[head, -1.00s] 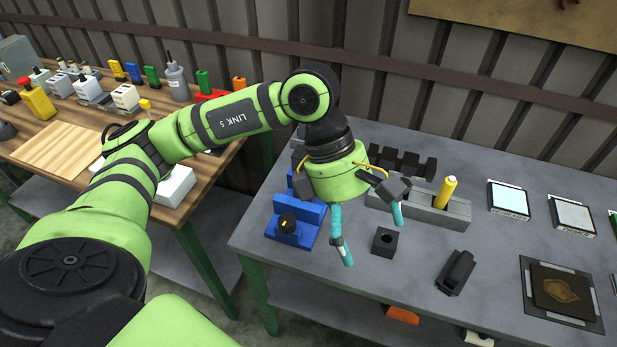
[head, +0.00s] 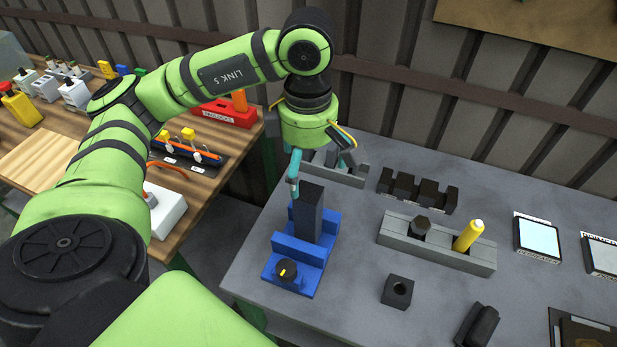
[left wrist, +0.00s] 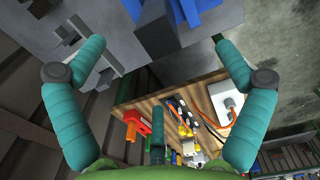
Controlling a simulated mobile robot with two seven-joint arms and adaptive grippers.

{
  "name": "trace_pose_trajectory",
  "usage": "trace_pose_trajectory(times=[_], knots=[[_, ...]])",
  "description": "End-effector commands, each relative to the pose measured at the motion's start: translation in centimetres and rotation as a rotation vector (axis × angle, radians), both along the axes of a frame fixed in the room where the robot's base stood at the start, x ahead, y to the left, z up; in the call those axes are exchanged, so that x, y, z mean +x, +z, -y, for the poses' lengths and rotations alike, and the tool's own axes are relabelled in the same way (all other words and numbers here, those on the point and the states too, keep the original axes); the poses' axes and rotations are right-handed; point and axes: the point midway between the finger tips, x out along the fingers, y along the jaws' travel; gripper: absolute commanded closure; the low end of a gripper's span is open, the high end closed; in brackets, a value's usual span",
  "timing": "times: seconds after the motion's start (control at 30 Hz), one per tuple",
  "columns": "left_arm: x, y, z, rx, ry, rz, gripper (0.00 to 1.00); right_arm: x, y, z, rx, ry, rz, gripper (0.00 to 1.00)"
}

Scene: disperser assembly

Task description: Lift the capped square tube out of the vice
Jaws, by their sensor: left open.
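The dark square tube (head: 309,212) stands upright in the blue vice (head: 312,252) near the left edge of the grey table. I cannot tell the cap apart from its dark top. My left gripper (head: 318,170) is open and empty, above and behind the tube in the head view. One teal finger is seen near the tube's top left; the other is mostly hidden. In the left wrist view, the fingers of the gripper (left wrist: 158,42) are spread wide, with the tube (left wrist: 158,30) and part of the vice (left wrist: 205,8) between and beyond them. My right gripper is not in view.
A grey block holder (head: 450,256) with a yellow cylinder (head: 468,235) stands right of the vice. A black notched rack (head: 418,190) lies behind it. A small black block (head: 397,291) is in front. The wooden table (head: 45,150) with tools is at left.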

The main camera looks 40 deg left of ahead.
Motion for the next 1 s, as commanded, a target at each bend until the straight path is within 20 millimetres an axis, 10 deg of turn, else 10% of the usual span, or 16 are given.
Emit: trace_pose_trajectory(times=[0.2, 0.57, 1.0], knots=[[0.0, -2.3, 0.0, 0.000, 0.001, -0.003, 0.00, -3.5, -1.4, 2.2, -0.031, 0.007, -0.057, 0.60], [0.0, -6.9, 0.0, 0.000, 0.000, -0.001, 0.00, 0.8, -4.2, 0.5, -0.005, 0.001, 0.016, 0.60], [0.0, -9.4, 0.0, 0.000, 0.000, -0.001, 0.00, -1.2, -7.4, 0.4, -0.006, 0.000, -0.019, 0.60]])
